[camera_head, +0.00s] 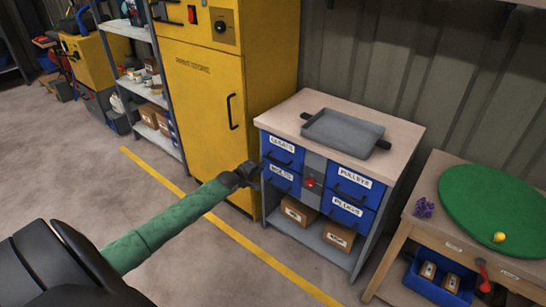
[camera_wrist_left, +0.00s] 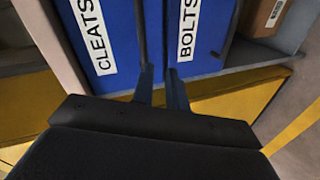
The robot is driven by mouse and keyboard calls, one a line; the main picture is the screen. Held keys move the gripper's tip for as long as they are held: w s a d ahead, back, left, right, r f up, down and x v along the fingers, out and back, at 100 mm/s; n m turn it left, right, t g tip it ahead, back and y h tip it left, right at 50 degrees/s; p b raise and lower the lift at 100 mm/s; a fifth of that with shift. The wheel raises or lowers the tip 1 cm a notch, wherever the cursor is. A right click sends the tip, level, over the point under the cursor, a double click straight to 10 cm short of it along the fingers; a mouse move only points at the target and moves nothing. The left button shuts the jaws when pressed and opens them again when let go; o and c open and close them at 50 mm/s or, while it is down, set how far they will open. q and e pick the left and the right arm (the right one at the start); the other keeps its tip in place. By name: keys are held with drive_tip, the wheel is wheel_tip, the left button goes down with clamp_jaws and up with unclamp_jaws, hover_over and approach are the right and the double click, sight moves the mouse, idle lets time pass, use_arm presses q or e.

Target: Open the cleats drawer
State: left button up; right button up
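The cleats drawer (camera_head: 278,158) is the blue upper-left drawer of the cabinet, labelled CLEATS, and looks closed. Its front also shows at the left of the left wrist view (camera_wrist_left: 122,57), with a dark bar handle (camera_wrist_left: 141,28) beside the label. My left gripper (camera_head: 254,175) is just left of the cabinet, near the cleats and bolts drawers. In the left wrist view its two fingers (camera_wrist_left: 162,72) stand apart with nothing seen between them, near the handle's end. Whether a finger touches the handle I cannot tell. My right gripper is not in view.
The bolts drawer (camera_head: 282,181) lies just below, with pulleys (camera_head: 347,187) and plugs (camera_head: 346,212) drawers to the right. A grey tray (camera_head: 343,134) lies on the cabinet top. A yellow cabinet (camera_head: 205,95) stands close at left. The floor in front is clear.

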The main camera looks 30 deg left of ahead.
sight(272, 158)
use_arm(q)
drive_tip(key=shift+w+d+r+n+t, duration=0.15)
drive_tip(key=shift+w+n, duration=0.35)
drive_tip(key=shift+w, duration=0.8)
drive_tip(key=shift+w+d+f+n+t, duration=0.15)
drive_tip(key=shift+w+n, duration=0.35)
drive_tip(key=shift+w, duration=0.8)
drive_tip(key=shift+w+d+r+n+t, duration=0.2)
drive_tip(key=shift+w+n, duration=0.3)
drive_tip(key=shift+w, duration=0.8)
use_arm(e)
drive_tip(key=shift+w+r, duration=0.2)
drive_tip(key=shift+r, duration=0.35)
use_arm(q)
drive_tip(key=shift+c, duration=0.2)
clamp_jaws()
drive_tip(key=shift+f, duration=0.1)
drive_tip(key=shift+s, duration=0.15)
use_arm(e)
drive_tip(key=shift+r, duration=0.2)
